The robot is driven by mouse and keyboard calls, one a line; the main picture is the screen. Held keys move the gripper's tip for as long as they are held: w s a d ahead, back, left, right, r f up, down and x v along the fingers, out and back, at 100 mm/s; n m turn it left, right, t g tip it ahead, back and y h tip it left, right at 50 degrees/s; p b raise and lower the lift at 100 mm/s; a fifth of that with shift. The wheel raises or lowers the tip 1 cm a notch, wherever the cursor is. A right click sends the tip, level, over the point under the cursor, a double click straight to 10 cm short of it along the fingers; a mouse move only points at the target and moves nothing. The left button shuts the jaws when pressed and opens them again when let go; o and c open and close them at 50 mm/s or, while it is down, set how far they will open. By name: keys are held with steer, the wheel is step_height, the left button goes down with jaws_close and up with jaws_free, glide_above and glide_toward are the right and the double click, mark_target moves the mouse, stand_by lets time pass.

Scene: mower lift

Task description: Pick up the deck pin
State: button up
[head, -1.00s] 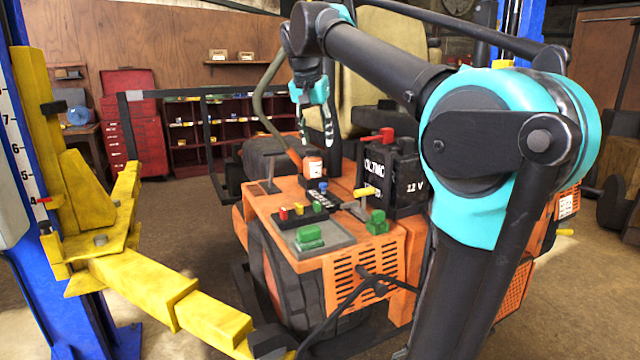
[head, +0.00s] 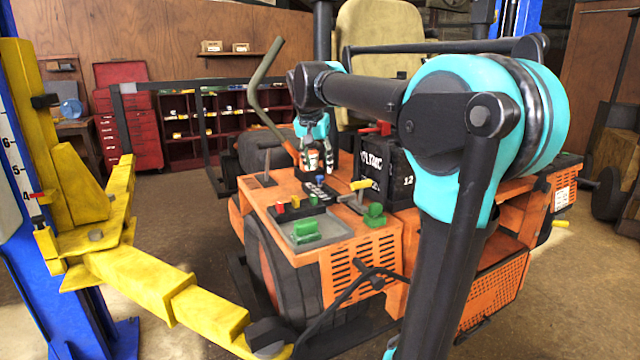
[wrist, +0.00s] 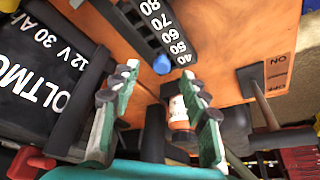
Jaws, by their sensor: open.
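A small blue knob (wrist: 161,64) stands at the low-number end of a black numbered strip (wrist: 160,30); I take it to be the deck pin. In the head view the blue knob (head: 320,178) shows just below my gripper (head: 318,163). In the wrist view my gripper (wrist: 158,73) is open, and the knob appears between its two fingertips. Nothing is held. How far the fingertips are above the knob, I cannot tell. The knob's lower part is hidden.
An orange bottle with a white label (wrist: 178,112) stands close by the fingers. A black battery (wrist: 45,65) is beside them, with a yellow-handled lever (head: 360,185) near it. The orange mower (head: 385,240) carries these. A yellow lift arm (head: 150,285) is at left.

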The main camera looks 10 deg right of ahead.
mark_target(320, 176)
steer(key=x, duration=0.3)
steer(key=shift+w+f, duration=0.15)
steer(key=shift+w, duration=0.4)
steer(key=shift+w+d+f, duration=0.15)
steer(key=shift+f, duration=0.35)
steer(key=shift+c, duration=0.6)
jaws_close()
